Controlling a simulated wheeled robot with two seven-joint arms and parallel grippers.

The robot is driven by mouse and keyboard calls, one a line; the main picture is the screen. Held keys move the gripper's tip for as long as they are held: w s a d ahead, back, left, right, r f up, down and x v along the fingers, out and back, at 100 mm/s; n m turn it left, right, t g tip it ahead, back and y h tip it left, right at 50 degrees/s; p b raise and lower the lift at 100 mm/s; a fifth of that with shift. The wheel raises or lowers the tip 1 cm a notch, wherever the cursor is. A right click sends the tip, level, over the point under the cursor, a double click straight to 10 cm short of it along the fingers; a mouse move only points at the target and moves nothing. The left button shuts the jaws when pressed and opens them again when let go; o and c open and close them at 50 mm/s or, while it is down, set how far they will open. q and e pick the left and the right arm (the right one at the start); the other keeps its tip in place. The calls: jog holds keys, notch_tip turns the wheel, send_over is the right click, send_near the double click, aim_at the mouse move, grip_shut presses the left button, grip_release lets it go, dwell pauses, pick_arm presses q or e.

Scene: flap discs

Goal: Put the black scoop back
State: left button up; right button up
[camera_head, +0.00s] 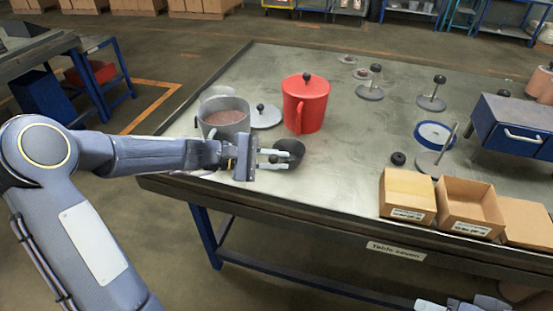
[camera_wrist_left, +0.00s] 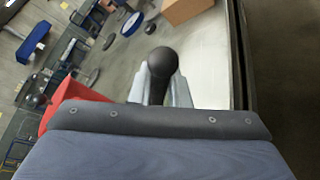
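The black scoop (camera_head: 289,149) is at the fingertips of my left gripper (camera_head: 275,160), near the table's front left edge. In the left wrist view the scoop's round dark end (camera_wrist_left: 162,61) shows with its handle between the two fingers (camera_wrist_left: 160,85), which are closed on it. A grey pot (camera_head: 226,131) of reddish-brown contents stands open just behind the gripper. A grey lid with a black knob (camera_head: 265,118) lies beside it. A red lidded canister (camera_head: 306,104) stands to the right of the lid. Part of my right arm or gripper (camera_head: 465,304) shows at the bottom edge.
Cardboard boxes (camera_head: 407,195) line the front right of the table (camera_head: 330,185). A blue drawer unit (camera_head: 512,125), a blue-rimmed disc (camera_head: 434,134) and several knobbed stands (camera_head: 370,92) are farther right and back. The front middle of the tabletop is clear.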

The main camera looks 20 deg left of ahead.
pick_arm(q)
jog(key=o, duration=0.4)
jog(key=shift+a+r, duration=0.1)
jog(key=shift+r, duration=0.05)
jog(key=v, duration=1.1)
jog(key=s+d+m+g+y, duration=0.2)
jog(key=s+d+m+y, duration=0.1)
jog(key=s, duration=0.4)
jog(key=s+d+m+g+y, duration=0.1)
jog(key=s+d+m+y, duration=0.25)
jog(key=s, duration=0.35)
jog(key=s+a+f+m+t+y, duration=0.2)
jog(key=s+m, duration=0.3)
jog(key=s, duration=0.4)
jog(key=shift+s+a+f+y, duration=0.2)
jog(key=shift+s+f+y, duration=0.05)
jog(key=shift+f+y, duration=0.5)
